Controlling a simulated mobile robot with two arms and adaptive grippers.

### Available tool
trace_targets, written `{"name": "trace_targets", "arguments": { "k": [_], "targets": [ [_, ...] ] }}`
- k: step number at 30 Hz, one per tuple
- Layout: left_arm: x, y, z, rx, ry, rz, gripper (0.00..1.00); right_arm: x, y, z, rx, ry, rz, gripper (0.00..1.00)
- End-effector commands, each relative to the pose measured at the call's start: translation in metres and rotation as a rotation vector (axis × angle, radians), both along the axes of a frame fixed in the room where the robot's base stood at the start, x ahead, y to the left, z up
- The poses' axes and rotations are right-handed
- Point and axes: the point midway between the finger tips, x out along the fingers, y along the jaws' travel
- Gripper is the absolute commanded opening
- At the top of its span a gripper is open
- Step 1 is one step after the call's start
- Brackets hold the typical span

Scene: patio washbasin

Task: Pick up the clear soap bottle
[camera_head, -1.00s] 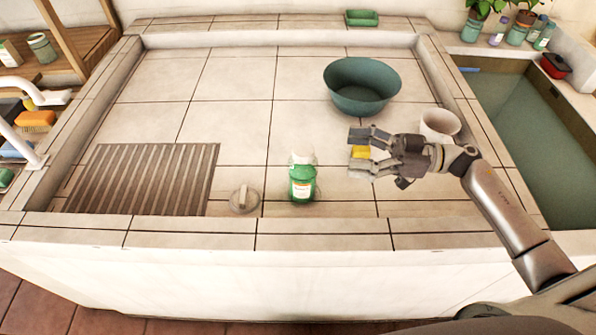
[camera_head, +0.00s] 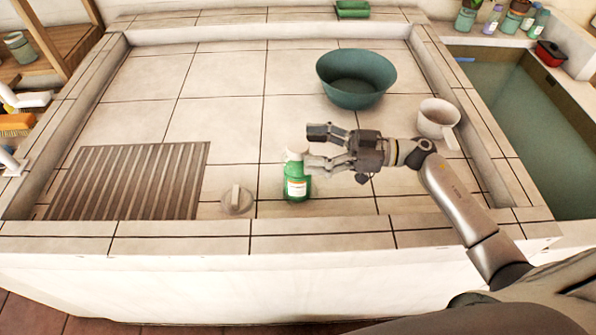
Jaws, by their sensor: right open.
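The clear soap bottle (camera_head: 296,188) stands upright on the tiled basin floor near the front wall. It shows green contents, a white label and a pale top. My right gripper (camera_head: 313,148) is open, its fingers pointing left. In the picture, its lower finger overlaps the right side of the bottle's top; I cannot tell whether they touch. My left gripper is not in view.
A round stopper (camera_head: 237,200) lies left of the bottle, beside a ribbed drain board (camera_head: 130,181). A teal bowl (camera_head: 356,80) and a white mug (camera_head: 437,119) stand behind the gripper. The basin's front wall (camera_head: 320,235) is close to the bottle.

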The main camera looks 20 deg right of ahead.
Motion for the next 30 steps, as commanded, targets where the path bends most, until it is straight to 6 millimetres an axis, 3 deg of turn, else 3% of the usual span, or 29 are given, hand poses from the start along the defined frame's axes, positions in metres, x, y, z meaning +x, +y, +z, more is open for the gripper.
{"name": "trace_targets", "arguments": {
  "k": [6,16,30],
  "targets": [
    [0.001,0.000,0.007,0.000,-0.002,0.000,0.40,0.012,0.029,0.000,0.003,0.000,0.000,0.70],
    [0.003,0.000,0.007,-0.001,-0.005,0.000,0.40,0.014,0.034,-0.002,0.000,0.001,-0.001,0.69],
    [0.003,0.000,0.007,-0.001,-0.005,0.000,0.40,0.014,0.034,-0.003,-0.001,0.003,0.000,0.08]
  ]
}}
